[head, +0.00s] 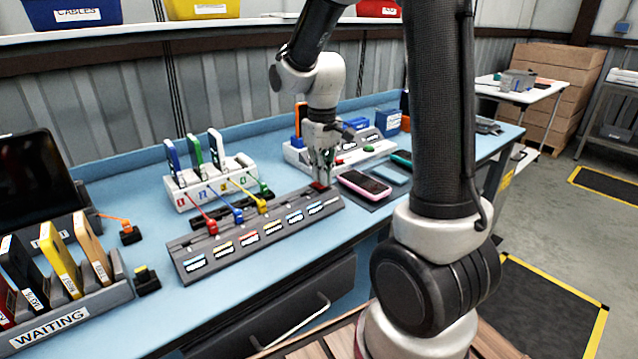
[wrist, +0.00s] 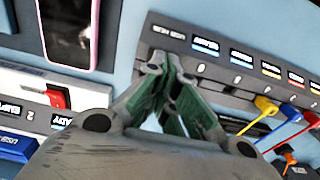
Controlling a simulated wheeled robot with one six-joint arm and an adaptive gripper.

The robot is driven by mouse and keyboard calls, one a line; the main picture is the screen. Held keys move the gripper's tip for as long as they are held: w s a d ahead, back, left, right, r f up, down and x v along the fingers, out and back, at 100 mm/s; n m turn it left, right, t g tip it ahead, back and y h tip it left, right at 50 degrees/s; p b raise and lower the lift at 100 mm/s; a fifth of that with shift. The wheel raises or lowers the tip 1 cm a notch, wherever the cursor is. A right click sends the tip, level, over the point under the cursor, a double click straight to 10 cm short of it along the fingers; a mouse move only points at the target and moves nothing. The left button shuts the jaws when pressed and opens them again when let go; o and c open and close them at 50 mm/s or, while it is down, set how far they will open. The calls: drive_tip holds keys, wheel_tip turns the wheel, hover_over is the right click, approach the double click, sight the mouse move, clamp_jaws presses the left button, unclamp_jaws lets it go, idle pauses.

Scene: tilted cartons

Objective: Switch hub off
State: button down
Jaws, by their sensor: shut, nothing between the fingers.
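The hub (head: 260,237) is a long grey strip with a row of coloured labels, lying on the blue bench. Its labelled end also shows in the wrist view (wrist: 215,78). Red, blue and yellow cable plugs sit along its back edge. My gripper (head: 322,180) points down over that end, shut and empty. In the wrist view my green-padded fingertips (wrist: 168,62) lie over the hub end and hide the switch. I cannot tell whether they touch it or which way it is set.
A pink-edged phone (head: 364,185) lies right of the hub end. A white dock (head: 182,195) with upright drives stands behind the hub. Another white unit (head: 295,153) with a red switch (wrist: 57,98) is behind my gripper. A waiting rack (head: 75,305) is at left.

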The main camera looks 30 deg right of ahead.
drive_tip(key=shift+f, duration=0.5)
drive_tip(key=shift+r, duration=3.55)
drive_tip(key=s+r+m+t, duration=0.1)
drive_tip(key=s+r+t, duration=0.1)
drive_tip(key=s, duration=0.8)
drive_tip(key=s+d+r+m+t, duration=0.1)
drive_tip(key=s+r, duration=0.3)
drive_tip(key=s, duration=0.5)
drive_tip(key=shift+s+d+r+t, duration=0.3)
drive_tip(key=shift+s+r+t, duration=0.1)
drive_tip(key=shift+t, duration=0.3)
